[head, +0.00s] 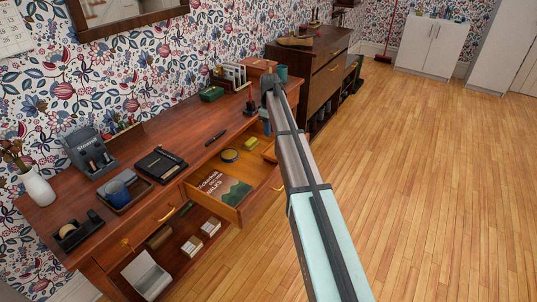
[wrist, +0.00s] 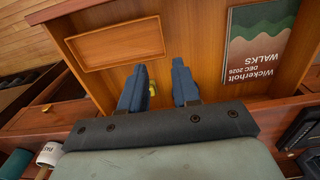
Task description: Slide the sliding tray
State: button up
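The sliding tray (wrist: 120,43) is a shallow, light wooden tray with a raised rim, at the upper left in the wrist view. It sits inside the open drawer (head: 262,204). In the head view my arm partly hides that end of the drawer. My gripper (wrist: 159,88) points down into the drawer, with its two blue fingers apart and open. The fingertips lie beside the tray's near edge in the picture; I cannot tell whether they touch it. A small yellow-green thing (wrist: 152,89) shows partly behind the left finger.
Open floor lies to the right.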

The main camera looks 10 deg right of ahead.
send_near(268, 153)
jog(key=s+f, duration=0.1)
jog(key=f, duration=0.1)
jog(key=s+f, duration=0.1)
jog(key=f, duration=0.1)
jog(key=s+f, duration=0.2)
jog(key=shift+a+f, duration=0.35)
grip_shut()
dwell(1.4)
